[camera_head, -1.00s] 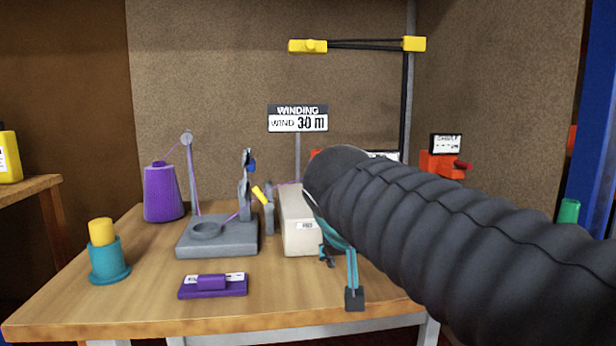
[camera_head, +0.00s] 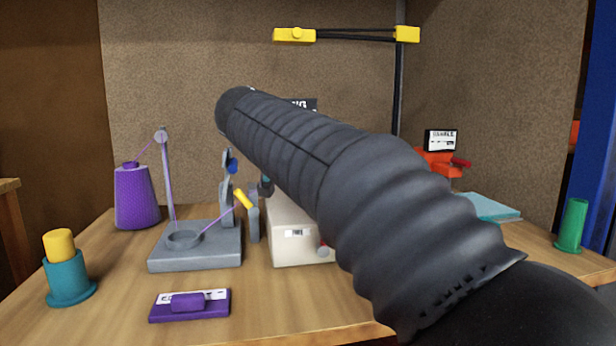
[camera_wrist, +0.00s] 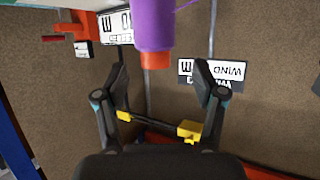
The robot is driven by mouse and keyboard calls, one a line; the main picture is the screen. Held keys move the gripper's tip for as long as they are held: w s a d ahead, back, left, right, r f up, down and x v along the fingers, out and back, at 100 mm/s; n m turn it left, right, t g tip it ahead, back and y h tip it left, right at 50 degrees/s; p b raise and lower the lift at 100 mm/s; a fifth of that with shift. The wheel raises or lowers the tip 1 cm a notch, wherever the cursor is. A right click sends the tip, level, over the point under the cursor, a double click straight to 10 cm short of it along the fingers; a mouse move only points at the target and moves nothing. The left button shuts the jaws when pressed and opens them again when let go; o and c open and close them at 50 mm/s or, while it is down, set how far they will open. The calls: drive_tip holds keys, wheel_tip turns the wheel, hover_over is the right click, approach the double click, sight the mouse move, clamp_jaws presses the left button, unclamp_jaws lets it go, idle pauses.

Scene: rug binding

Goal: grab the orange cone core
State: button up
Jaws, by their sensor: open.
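The orange cone core (camera_wrist: 155,60) shows in the wrist view as a short orange stub at the end of a purple cone (camera_wrist: 153,25). The wrist picture is upside down, as its signs show. My gripper (camera_wrist: 163,92) is open, one finger on each side of the picture, with nothing between the tips. The core appears near the middle of the gap, above the tips in the picture; I cannot tell how far off it is. In the head view my arm covers the gripper, and I cannot make out the orange core there.
A purple cone (camera_head: 137,197) stands at the table's left, beside a grey winding stand (camera_head: 195,258). A teal holder (camera_head: 69,285) with a yellow top, a purple block (camera_head: 189,305) and a pale box (camera_head: 290,237) are on the table. A green cylinder (camera_head: 573,225) stands at right.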

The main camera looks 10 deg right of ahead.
drive_tip(key=shift+d+p+x, duration=0.15)
drive_tip(key=shift+p+x, duration=0.05)
drive_tip(key=shift+x, duration=1.5)
drive_tip(key=shift+d+p+x, duration=0.15)
drive_tip(key=shift+p+x, duration=0.05)
drive_tip(key=shift+x, duration=1.5)
drive_tip(key=shift+s+r, duration=0.1)
drive_tip(key=shift+s, duration=0.1)
drive_tip(key=c, duration=1.2)
drive_tip(key=shift+c, duration=0.2)
